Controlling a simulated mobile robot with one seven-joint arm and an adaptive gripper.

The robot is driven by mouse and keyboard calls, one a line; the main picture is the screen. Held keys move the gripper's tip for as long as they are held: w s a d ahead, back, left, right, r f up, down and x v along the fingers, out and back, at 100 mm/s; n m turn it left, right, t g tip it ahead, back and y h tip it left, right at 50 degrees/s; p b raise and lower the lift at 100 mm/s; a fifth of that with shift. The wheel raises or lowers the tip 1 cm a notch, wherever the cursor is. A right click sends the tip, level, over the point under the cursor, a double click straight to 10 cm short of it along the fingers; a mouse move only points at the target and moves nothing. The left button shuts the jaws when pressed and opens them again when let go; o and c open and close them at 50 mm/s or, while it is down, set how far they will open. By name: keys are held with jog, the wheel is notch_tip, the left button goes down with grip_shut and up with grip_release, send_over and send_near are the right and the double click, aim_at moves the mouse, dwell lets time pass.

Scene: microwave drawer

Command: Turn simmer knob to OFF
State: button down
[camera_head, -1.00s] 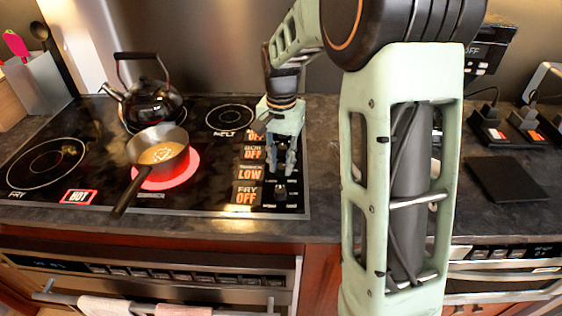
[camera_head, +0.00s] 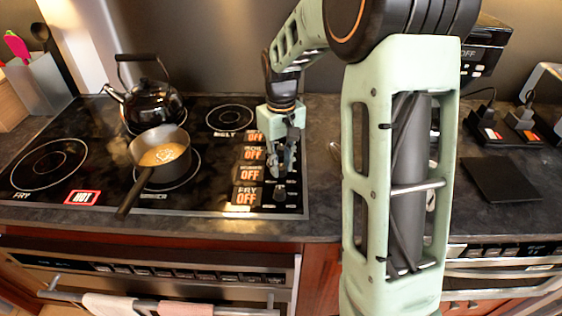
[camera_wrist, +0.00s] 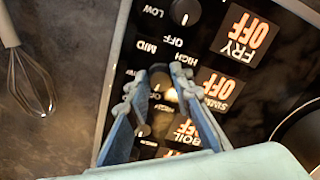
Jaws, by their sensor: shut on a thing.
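The simmer knob (camera_wrist: 161,82) shows between the fingers of my gripper (camera_wrist: 161,72) in the wrist view. The gripper is shut on it, one finger on each side. The simmer display (camera_wrist: 222,90) beside it reads OFF, and it also shows in the head view (camera_head: 249,173). In the head view my gripper (camera_head: 281,172) is down over the knob column at the right of the cooktop; it hides the simmer knob there. The burner under the pan (camera_head: 182,178) is dark.
The fry knob (camera_wrist: 185,12) and boil knob (camera_wrist: 142,130) sit close on either side. The fry display (camera_head: 247,198) reads OFF. A pan (camera_head: 158,150) and black kettle (camera_head: 148,103) stand on the cooktop (camera_head: 100,165). A whisk (camera_wrist: 30,80) lies on the counter.

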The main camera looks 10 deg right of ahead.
aim_at(281, 167)
jog(key=shift+n, duration=1)
jog(key=c, duration=1.7)
grip_release()
jog(key=shift+r, duration=0.1)
notch_tip(281, 167, up, 12)
jog(key=shift+f, duration=0.1)
